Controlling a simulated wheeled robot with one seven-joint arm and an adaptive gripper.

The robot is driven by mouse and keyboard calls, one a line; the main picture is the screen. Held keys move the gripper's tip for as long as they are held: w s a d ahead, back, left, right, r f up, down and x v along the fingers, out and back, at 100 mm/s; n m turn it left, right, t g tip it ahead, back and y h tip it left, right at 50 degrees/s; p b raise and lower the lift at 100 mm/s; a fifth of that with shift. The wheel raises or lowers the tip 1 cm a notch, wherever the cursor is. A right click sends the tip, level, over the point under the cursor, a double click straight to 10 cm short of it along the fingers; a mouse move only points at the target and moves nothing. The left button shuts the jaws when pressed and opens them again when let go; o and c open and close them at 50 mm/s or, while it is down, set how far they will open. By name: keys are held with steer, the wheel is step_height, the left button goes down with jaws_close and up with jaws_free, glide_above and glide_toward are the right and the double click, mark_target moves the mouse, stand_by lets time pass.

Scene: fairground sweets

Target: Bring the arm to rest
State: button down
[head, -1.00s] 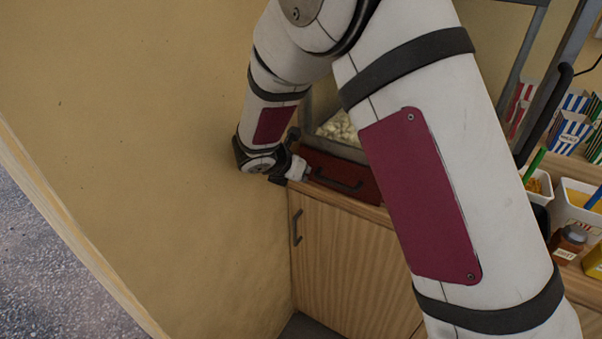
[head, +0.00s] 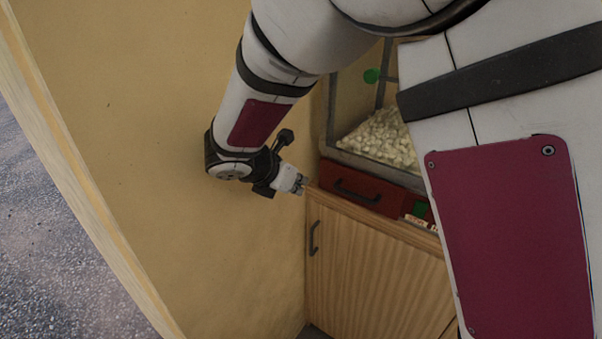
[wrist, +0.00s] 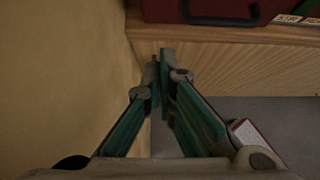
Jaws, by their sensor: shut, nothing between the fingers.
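My gripper (head: 303,184) hangs at the end of my bent white arm, beside the yellow wall and just left of the counter's corner. In the wrist view my gripper (wrist: 160,56) has its two fingers together, with nothing between them. The fingers point toward the wooden counter edge and stand apart from the red drawer (wrist: 200,8) with the dark handle. The upper part of my arm covers the right side of the head view.
The popcorn machine (head: 345,150) with its red drawer (head: 372,192) stands on a wooden cabinet (head: 370,275). The yellow wall (head: 120,130) is close on the left. Grey ground (head: 60,250) shows beyond its wooden edge.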

steer(key=s+d+r+m+g+y, duration=0.1)
steer(key=s+d+r+m+g, duration=0.1)
steer(key=s+d+r+m, duration=0.5)
steer(key=s+d+r+m+g, duration=0.1)
steer(key=s+d+r+m, duration=0.35)
steer(key=d+m, duration=0.3)
steer(key=s+d+r+m+y, duration=0.2)
steer(key=s+d+m+y, duration=0.1)
steer(key=s+m, duration=1.1)
steer(key=shift+s+t+y, duration=0.4)
steer(key=shift+s+y, duration=0.4)
steer(key=shift+s, duration=1.05)
